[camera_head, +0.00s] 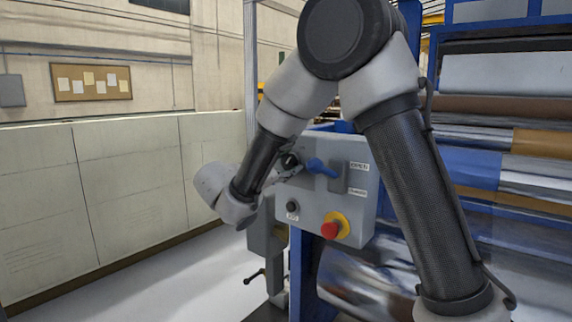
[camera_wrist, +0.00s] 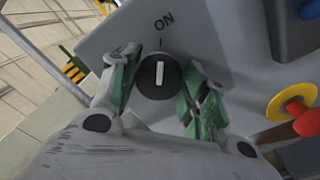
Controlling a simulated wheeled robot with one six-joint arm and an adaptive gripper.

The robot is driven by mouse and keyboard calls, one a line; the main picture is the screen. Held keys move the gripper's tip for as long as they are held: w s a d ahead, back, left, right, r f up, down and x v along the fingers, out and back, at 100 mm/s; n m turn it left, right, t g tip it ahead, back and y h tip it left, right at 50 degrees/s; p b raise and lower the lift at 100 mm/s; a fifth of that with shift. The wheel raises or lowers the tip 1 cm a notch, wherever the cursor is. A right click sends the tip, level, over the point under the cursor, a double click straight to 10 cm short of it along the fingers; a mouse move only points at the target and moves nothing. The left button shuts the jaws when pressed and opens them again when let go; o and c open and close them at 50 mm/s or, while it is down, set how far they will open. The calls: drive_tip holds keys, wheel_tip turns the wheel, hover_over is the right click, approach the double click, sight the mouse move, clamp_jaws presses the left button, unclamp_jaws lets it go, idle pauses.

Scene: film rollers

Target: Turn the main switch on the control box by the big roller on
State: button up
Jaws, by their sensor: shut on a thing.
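The grey control box (camera_head: 352,205) stands at the big roller's frame in the head view. Its main switch is a round black knob (camera_wrist: 150,82) with a white pointer bar, centred in the wrist view. The bar stands nearly upright in that picture and lines up with the short line under the "ON" label (camera_wrist: 164,19). My gripper (camera_wrist: 160,74) is shut on the knob, with a green-padded finger on each side of it. In the head view the knob (camera_head: 288,160) shows small and dark at the box's upper left, and my gripper is partly hidden there.
A blue lever (camera_head: 322,167) sits just right of the knob. A red button (camera_head: 330,230) on a yellow ring and a small black button (camera_head: 292,207) are lower on the box. Rollers (camera_head: 500,120) fill the right side. The floor (camera_head: 170,285) at left is clear.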

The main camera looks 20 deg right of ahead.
drive_tip(key=o, duration=1)
drive_tip(key=v, duration=1.2)
